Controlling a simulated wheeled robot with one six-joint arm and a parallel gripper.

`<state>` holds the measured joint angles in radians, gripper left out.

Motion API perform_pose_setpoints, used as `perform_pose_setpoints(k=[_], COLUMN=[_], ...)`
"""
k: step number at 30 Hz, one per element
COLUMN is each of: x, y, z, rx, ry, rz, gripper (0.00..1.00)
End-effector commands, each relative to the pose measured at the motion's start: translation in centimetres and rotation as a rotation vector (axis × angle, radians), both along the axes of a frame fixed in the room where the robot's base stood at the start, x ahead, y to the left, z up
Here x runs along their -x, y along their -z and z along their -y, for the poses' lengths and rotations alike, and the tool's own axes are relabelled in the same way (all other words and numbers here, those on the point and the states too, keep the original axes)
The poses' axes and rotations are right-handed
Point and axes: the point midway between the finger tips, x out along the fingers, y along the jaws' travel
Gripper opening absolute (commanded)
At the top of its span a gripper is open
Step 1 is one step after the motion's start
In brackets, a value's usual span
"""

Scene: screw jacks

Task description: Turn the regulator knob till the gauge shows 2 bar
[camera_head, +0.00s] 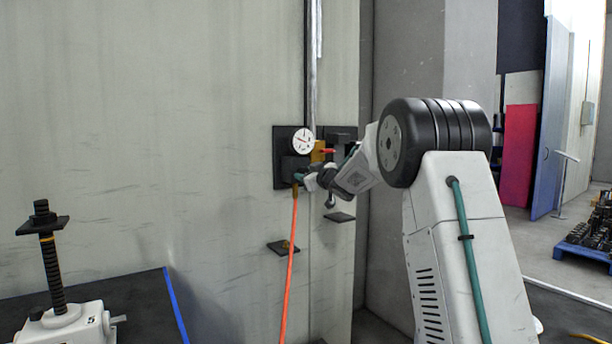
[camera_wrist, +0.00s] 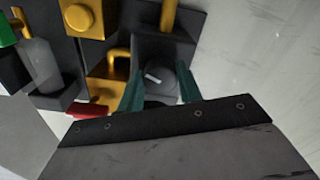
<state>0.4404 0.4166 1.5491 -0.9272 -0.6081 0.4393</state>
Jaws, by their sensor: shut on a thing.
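The gauge (camera_head: 303,140) has a round white face with a dark needle, on a dark panel (camera_head: 280,150) on the wall. Its numbers are too small to read in the head view. The gauge face does not show in the wrist view. My gripper (camera_head: 302,177) is at the panel just below the gauge. In the wrist view its two green fingers (camera_wrist: 160,94) stand on either side of the dark grey round regulator knob (camera_wrist: 158,76) and are shut on it. A short white mark on the knob's face is visible. In the head view my gripper hides the knob.
A red handle (camera_head: 327,151) sits close right of the gauge; it also shows left of my fingers in the wrist view (camera_wrist: 88,109). Brass fittings (camera_wrist: 108,92) are close by. An orange hose (camera_head: 290,260) hangs below. A screw jack (camera_head: 55,270) stands at lower left.

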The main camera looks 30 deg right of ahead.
Motion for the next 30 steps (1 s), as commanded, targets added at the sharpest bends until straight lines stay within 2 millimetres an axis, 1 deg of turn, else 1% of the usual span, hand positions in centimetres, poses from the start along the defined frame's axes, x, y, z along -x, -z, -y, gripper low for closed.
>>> perform_pose_setpoints(k=[4,5,6,7,14,17,20,27,30], x=[0.0,0.0,0.0,0.0,0.0,0.4,1.5,5.7,6.9], y=[0.2,0.2,0.2,0.2,0.1,0.1,0.0,0.0,0.1], z=[0.0,0.0,0.0,0.0,0.0,0.0,0.1,0.2,0.3], rx=[0.000,0.000,0.000,0.000,0.001,0.001,0.002,0.000,0.001], ry=[0.001,0.001,0.001,0.001,0.000,0.001,0.002,0.002,0.002], rz=[-0.004,-0.004,-0.004,-0.004,-0.002,-0.002,-0.001,-0.001,-0.002], gripper=[0.12,0.41,0.52,0.57,0.57,0.57,0.57,0.57,0.57])
